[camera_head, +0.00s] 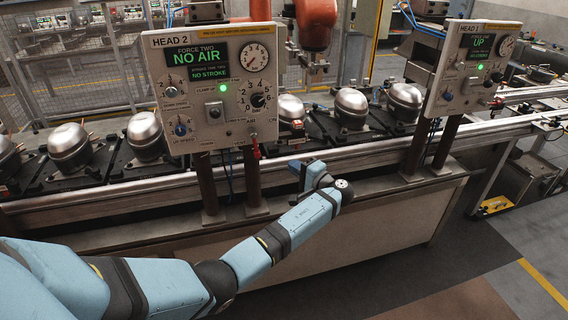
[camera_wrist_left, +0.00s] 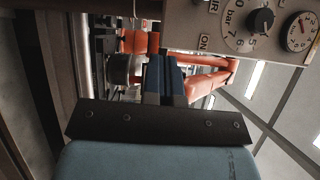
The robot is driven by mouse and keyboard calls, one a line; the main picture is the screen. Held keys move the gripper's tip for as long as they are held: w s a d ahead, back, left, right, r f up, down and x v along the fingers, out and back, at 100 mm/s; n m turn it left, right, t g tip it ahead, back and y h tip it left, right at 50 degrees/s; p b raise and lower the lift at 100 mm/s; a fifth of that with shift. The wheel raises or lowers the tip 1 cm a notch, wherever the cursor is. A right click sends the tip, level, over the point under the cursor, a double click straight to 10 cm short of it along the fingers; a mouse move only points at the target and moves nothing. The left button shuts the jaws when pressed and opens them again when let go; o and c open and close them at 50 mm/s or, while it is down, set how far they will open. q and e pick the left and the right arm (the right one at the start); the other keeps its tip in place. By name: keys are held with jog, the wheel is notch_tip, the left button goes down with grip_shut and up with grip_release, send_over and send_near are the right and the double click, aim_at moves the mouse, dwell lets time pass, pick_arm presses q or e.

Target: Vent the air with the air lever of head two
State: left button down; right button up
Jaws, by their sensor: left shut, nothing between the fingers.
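The head two panel (camera_head: 232,115) is a grey box on two posts. Its display (camera_head: 195,57) reads "NO AIR" and "NO STROKE", and a green lamp is lit. The small red air lever (camera_head: 256,151) hangs at the panel's lower right corner. My left gripper (camera_head: 296,168) is shut and empty, to the right of the lever and apart from it, in front of the conveyor rail. In the left wrist view, turned sideways, the shut fingers (camera_wrist_left: 165,80) show beside the panel's lower edge (camera_wrist_left: 235,52); I cannot make out the lever clearly there. My right gripper is out of view.
Silver compressors (camera_head: 146,133) stand on black pallets along the conveyor behind the panels. The head one panel (camera_head: 472,68) reads "UP" at the right. Orange robot arms (camera_head: 316,25) stand behind the line. The floor in front at right is clear.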

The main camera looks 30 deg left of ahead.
pick_arm(q)
jog(key=shift+s+d, duration=0.15)
jog(key=shift+d, duration=0.9)
jog(key=s+d+f+m+t+h+p, duration=0.2)
jog(key=s+d+f+h, duration=0.3)
jog(key=s+f, duration=0.45)
jog(key=s+d+f+m+t+h+p, duration=0.2)
jog(key=s+d+f+t+h, duration=0.1)
jog(key=s+f+h, duration=0.65)
jog(key=s+d+r+n+t+h+p, duration=0.1)
jog(key=s+d+r+h, duration=0.1)
jog(key=s, duration=0.7)
jog(key=s+d+r+n+t+h+p, duration=0.1)
jog(key=s+d+h, duration=0.4)
jog(key=s, duration=0.5)
notch_tip(320, 180, up, 2)
jog(key=d+n+p, duration=0.1)
jog(key=d, duration=0.1)
jog(key=shift+s+d+r+n+t, duration=0.2)
jog(key=shift+d+n+t, duration=0.1)
jog(key=shift+t, duration=0.1)
